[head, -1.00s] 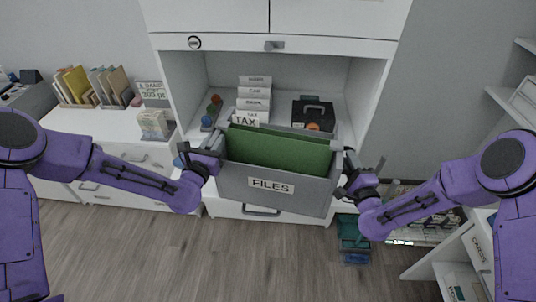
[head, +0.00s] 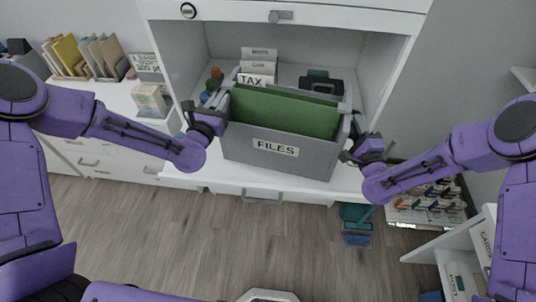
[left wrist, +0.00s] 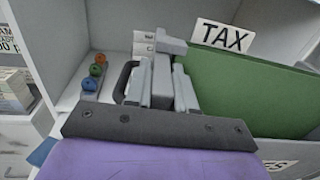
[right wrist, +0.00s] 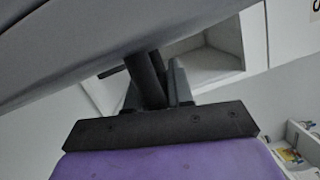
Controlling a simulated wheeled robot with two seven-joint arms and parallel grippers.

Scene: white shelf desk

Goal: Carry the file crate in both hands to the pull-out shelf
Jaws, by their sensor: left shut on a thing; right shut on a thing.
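The grey file crate (head: 240,150) has a "FILES" label and green folders (head: 285,112). It is upright over the front part of the white pull-out shelf (head: 210,172); I cannot tell whether its base touches the shelf. My left gripper (head: 217,112) is shut on the crate's left side at the rim. The left wrist view shows its fingers (left wrist: 158,80) beside the green folder. My right gripper (head: 357,147) is shut on the crate's right side.
Cabinet side walls flank the shelf. A teal bin (head: 356,225) is on the floor at right. A side cabinet holds upright folders (head: 68,55).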

